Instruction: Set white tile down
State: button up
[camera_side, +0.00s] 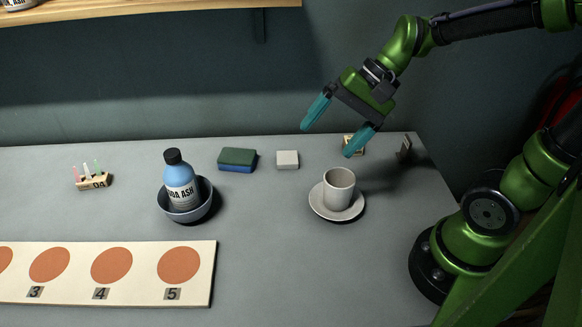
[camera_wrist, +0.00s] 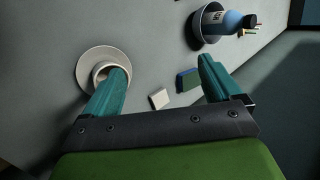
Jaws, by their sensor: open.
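The white tile (camera_side: 287,159) is a small pale block lying flat on the grey table, just right of a green and blue block. In the wrist view the tile (camera_wrist: 159,98) shows between my two fingers, beyond the gripper body. My gripper (camera_side: 338,133) has teal fingers spread wide, with nothing between them. It hangs above the table, to the right of the tile in the side view and apart from it. In the wrist view one finger of my gripper (camera_wrist: 165,80) covers part of the cup.
A cup (camera_side: 339,188) stands on a saucer (camera_side: 318,209). The green and blue block (camera_side: 237,159) is beside the tile. A blue bottle (camera_side: 180,182) stands in a bowl (camera_side: 207,207). A numbered board (camera_side: 133,290) lies in front. Small stands (camera_side: 404,149) sit at the back right.

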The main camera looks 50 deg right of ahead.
jog(key=s+d+r+n+t+h, duration=0.2)
jog(key=s+r+n+t+h, duration=0.1)
jog(key=n, duration=0.3)
jog(key=shift+s+r+h, duration=0.4)
jog(key=shift+s, duration=0.35)
dwell(0.5)
